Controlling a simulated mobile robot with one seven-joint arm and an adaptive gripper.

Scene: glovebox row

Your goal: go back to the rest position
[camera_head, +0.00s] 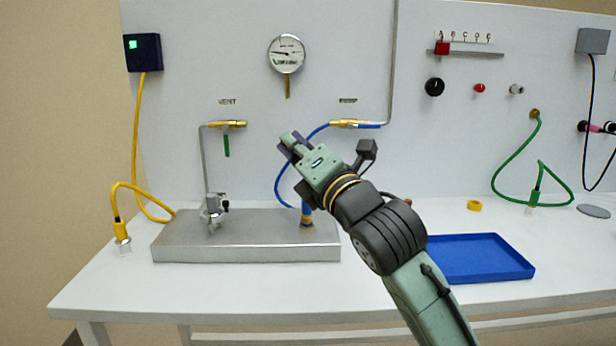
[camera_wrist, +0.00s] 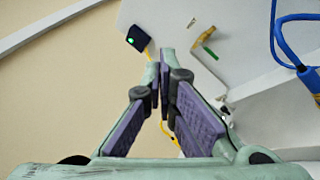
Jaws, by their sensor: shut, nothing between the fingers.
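My gripper (camera_head: 290,142) is raised in front of the panel, above the metal block (camera_head: 245,250) and between the vent valve and the blue-handled valve. Its fingers are shut with nothing between them. In the wrist view the purple-padded fingers (camera_wrist: 160,82) meet at the tips. My arm reaches up and to the left from the lower right of the head view. It hides part of the table and the left edge of the blue tray.
The vent valve (camera_head: 227,125) has a green handle pointing down. The blue-handled valve (camera_head: 355,124) feeds a blue hose (camera_head: 283,178) near my gripper. A blue tray (camera_head: 480,258) and yellow ring (camera_head: 474,205) lie right. A yellow cable (camera_head: 138,150) hangs left.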

